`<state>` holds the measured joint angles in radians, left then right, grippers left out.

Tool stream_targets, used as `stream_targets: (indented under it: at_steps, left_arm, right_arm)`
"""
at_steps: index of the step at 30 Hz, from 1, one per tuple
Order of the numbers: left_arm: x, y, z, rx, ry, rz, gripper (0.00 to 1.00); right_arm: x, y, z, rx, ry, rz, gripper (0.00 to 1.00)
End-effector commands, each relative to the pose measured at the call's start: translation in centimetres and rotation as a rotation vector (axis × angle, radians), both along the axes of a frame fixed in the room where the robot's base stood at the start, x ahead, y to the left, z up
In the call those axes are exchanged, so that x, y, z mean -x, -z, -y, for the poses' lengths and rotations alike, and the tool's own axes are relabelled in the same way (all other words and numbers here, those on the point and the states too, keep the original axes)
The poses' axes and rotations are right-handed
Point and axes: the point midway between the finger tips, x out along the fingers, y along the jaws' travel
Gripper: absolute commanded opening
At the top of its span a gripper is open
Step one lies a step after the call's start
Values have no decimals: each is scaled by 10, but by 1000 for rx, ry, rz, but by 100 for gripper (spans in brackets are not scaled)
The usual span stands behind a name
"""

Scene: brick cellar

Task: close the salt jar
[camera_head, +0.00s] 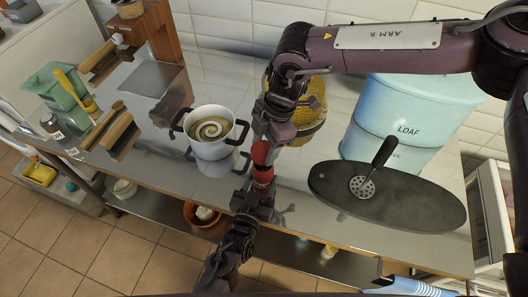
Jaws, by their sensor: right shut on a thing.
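A small red jar (263,174), which I take for the salt jar, is in the middle of the camera_head view, near the table's front edge. A rounded red piece (261,152), seemingly its lid, is right above it in the picture. My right gripper (265,140) reaches down from above and is shut on the red lid. My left gripper (262,187) comes up from below, at the jar's lower end. Its fingers are too small and dark to tell how they stand. I cannot tell whether lid and jar touch.
A white pot (211,150) of swirled soup stands just left of the grippers. A yellow woven thing (312,105) is partly behind my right arm. A blue LOAF bin (402,120) and a dark oval board (420,204) with a skimmer (364,186) are at right.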

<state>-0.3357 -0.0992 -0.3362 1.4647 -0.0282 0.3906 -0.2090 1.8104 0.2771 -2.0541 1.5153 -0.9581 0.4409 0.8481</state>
Motion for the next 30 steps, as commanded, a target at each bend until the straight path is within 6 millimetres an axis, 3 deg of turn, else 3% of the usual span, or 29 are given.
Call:
stream_targets:
  at_steps: [4,21,30]
  left_arm:
    - [0,0,0,0,0,0,11]
    - [0,0,0,0,0,-1,11]
    - [0,0,0,0,0,-1,11]
  right_arm:
    - [0,16,0,-1,0,0,28]
    - [0,19,0,0,0,1,28]
    - [0,34,0,-1,0,0,28]
